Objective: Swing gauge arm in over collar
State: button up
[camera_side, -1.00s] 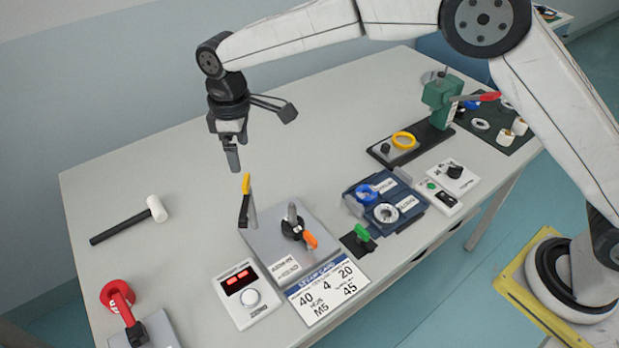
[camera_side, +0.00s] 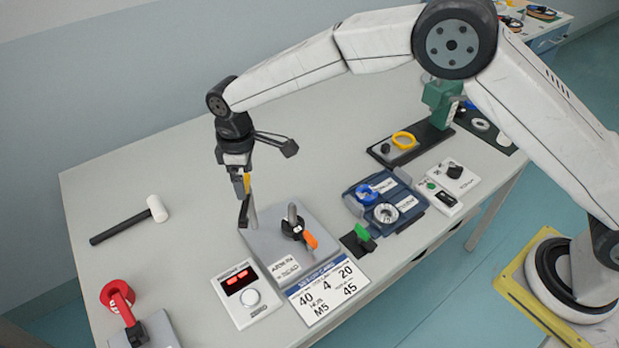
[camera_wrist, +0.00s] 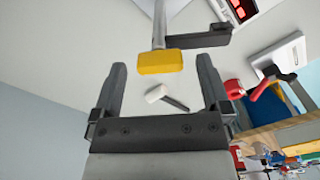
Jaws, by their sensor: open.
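The gauge arm (camera_side: 243,211) is a dark bar on a slim grey post at the left back of a grey station plate (camera_side: 272,246). Its yellow tab (camera_wrist: 160,61) stands at the top, and the dark bar (camera_wrist: 205,42) shows right of the post in the wrist view. My gripper (camera_side: 242,190) is over the tab; in the side view it partly hides the tab. In the wrist view its open fingers (camera_wrist: 160,78) flank the tab, with gaps on both sides. A grey upright shaft with a dark collar-like part (camera_side: 291,228) and orange lever stands mid-plate; the arm is beside it, not over it.
A display box (camera_side: 246,294) with a knob and a printed card (camera_side: 327,290) lie in front of the plate. A white-headed mallet (camera_side: 157,209) lies left. A red-handled device (camera_side: 120,300) is front left. The table behind the plate is clear.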

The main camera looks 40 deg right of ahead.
jog(key=shift+f, duration=0.25)
grip_shut()
